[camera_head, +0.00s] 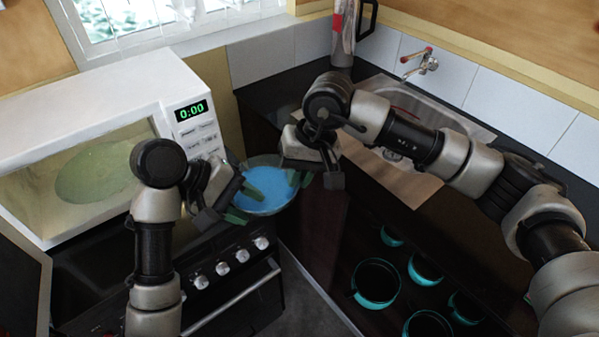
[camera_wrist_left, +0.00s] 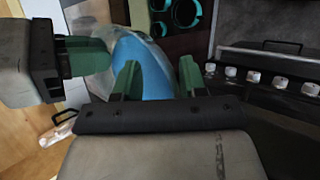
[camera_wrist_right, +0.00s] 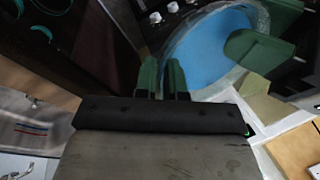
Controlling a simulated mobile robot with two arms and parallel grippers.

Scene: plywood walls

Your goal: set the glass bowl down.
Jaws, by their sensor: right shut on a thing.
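The glass bowl (camera_head: 284,193) is clear with a blue inside, in front of the microwave's right end in the head view. My right gripper (camera_head: 307,180) is shut on its right rim; in the right wrist view the fingers (camera_wrist_right: 162,78) are close together at the bowl's edge (camera_wrist_right: 200,55). My left gripper (camera_head: 243,203) is at the bowl's left side with fingers apart. In the left wrist view its fingers (camera_wrist_left: 158,78) stand open with the blue bowl (camera_wrist_left: 150,65) between and beyond them. What lies beneath the bowl is hidden.
A white microwave (camera_head: 95,125) stands at the left, above a stove with several knobs (camera_head: 241,255). A sink (camera_head: 430,115) with a tap (camera_head: 425,62) is at the back right. Several teal-rimmed round items (camera_head: 377,284) are at the lower right. Dark counter (camera_head: 262,98) shows behind the bowl.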

